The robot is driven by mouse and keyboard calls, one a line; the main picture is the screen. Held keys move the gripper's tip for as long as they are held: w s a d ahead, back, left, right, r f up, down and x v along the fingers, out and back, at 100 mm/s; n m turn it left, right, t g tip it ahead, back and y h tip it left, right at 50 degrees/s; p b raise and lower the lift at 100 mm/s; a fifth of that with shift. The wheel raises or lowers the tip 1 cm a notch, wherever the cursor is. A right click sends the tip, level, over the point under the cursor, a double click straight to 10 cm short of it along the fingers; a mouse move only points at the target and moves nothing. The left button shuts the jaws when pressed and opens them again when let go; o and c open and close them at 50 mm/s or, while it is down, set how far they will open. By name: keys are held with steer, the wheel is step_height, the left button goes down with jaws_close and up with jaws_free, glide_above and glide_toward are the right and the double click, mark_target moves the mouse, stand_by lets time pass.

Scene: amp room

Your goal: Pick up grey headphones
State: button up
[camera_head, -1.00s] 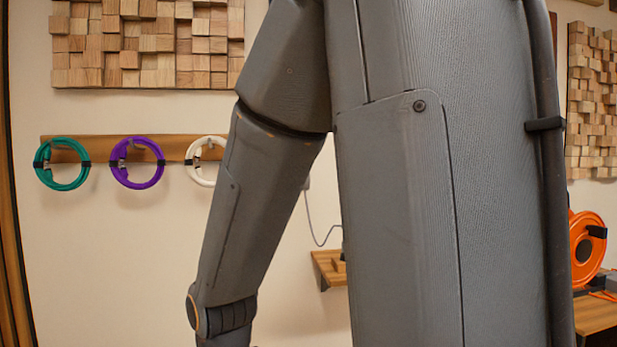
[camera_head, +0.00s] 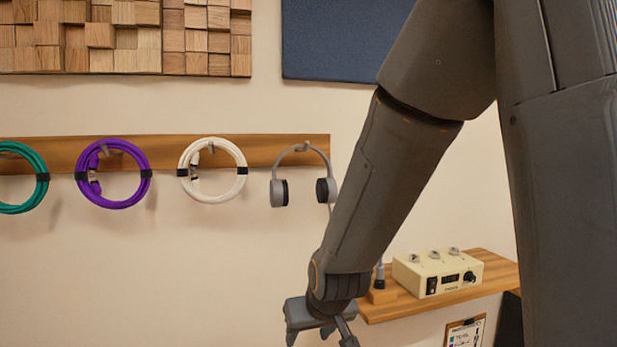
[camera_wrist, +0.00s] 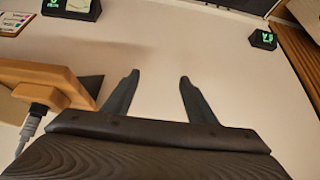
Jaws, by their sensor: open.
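Grey headphones (camera_head: 279,192) with dark ear pads hang from a hook at the right end of a wooden wall rail (camera_head: 262,150) in the head view. My arm's forearm passes close to their right ear cup in the picture. My gripper (camera_head: 320,338) is low in the head view, below the headphones and apart from them. In the wrist view its two fingers (camera_wrist: 158,80) are spread apart with nothing between them. The headphones do not show in the wrist view.
White (camera_head: 236,158), purple (camera_head: 112,203) and green (camera_head: 40,162) cable coils hang left of the headphones. A wooden shelf (camera_head: 500,271) at right holds a cream box (camera_head: 420,275) with knobs. A clipboard (camera_head: 466,333) hangs below. The wall under the rail is clear.

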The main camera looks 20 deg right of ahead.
mark_target(283, 190)
steer(key=w+r+t+p, duration=0.2)
steer(key=w+r, duration=0.3)
steer(key=r, duration=0.4)
steer(key=w+a+r+t+p, duration=0.1)
steer(key=w+r+t+p, duration=0.1)
steer(key=w+r+t, duration=0.3)
steer(key=w+a+r+t+p, duration=0.1)
steer(key=w+r+t, duration=0.3)
steer(key=r, duration=1)
steer(key=shift+w+p, duration=0.45)
steer(key=shift+p, duration=0.1)
steer(key=shift+w+a+f+p, duration=0.1)
steer(key=shift+w+p, duration=0.85)
steer(key=shift+w, duration=0.95)
steer(key=shift+w+a+p, duration=0.1)
steer(key=shift+w+p, duration=0.85)
steer(key=shift+w, duration=0.95)
steer(key=c, duration=1.3)
